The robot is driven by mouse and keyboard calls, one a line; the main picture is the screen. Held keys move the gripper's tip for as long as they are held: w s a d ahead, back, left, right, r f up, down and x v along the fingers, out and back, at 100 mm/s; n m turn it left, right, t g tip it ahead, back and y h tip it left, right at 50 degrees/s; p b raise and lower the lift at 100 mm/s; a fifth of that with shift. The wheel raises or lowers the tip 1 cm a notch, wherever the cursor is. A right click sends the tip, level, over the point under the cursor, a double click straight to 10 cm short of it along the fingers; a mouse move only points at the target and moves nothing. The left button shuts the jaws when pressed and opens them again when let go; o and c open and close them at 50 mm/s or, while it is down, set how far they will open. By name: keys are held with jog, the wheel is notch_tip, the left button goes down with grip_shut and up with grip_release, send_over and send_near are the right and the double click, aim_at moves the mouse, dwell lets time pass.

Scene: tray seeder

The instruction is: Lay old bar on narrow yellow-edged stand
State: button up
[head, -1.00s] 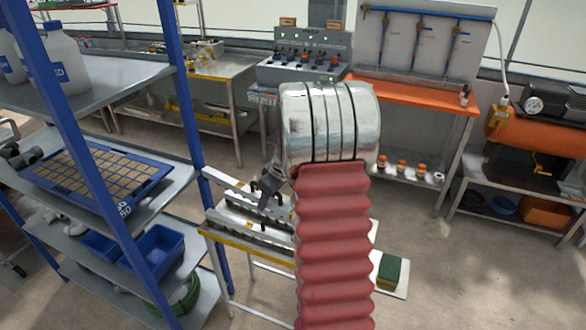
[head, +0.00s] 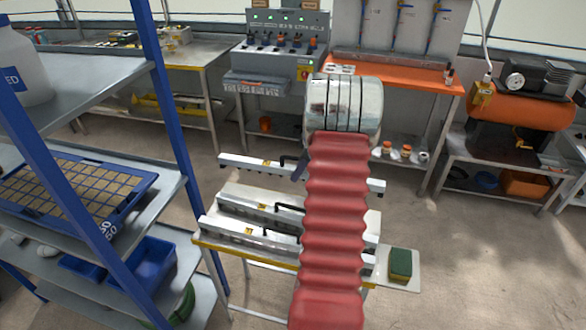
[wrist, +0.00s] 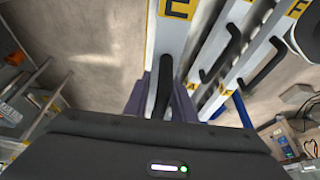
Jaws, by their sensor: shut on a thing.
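A long pale metal bar (head: 245,162) with a yellow label hangs level behind and above the stand, its middle hidden by my arm. My gripper (wrist: 161,98) is shut on this bar's black handle (wrist: 164,78) in the wrist view. In the head view my gripper is mostly hidden behind my red arm. The narrow stand has a yellow front edge (head: 235,252). Two similar bars, a rear bar (head: 236,199) and a front bar (head: 232,228), lie parallel on it, each with a black handle. They also show right of the held bar in the wrist view.
A blue-framed shelf (head: 165,95) with trays stands close on the left. A green-and-yellow sponge (head: 400,264) lies on a small plate right of the stand. An orange-topped bench (head: 420,77) stands behind. The floor on the right is clear.

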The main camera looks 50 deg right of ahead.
jog(key=shift+f, duration=0.15)
jog(key=shift+w+f, duration=0.1)
jog(key=shift+f, duration=5.5)
jog(key=o, duration=1.1)
jog(key=shift+f, duration=0.1)
jog(key=shift+o, duration=0.2)
jog(key=v, duration=1.3)
jog(key=shift+s+r, duration=0.25)
jog(key=shift+r, duration=0.05)
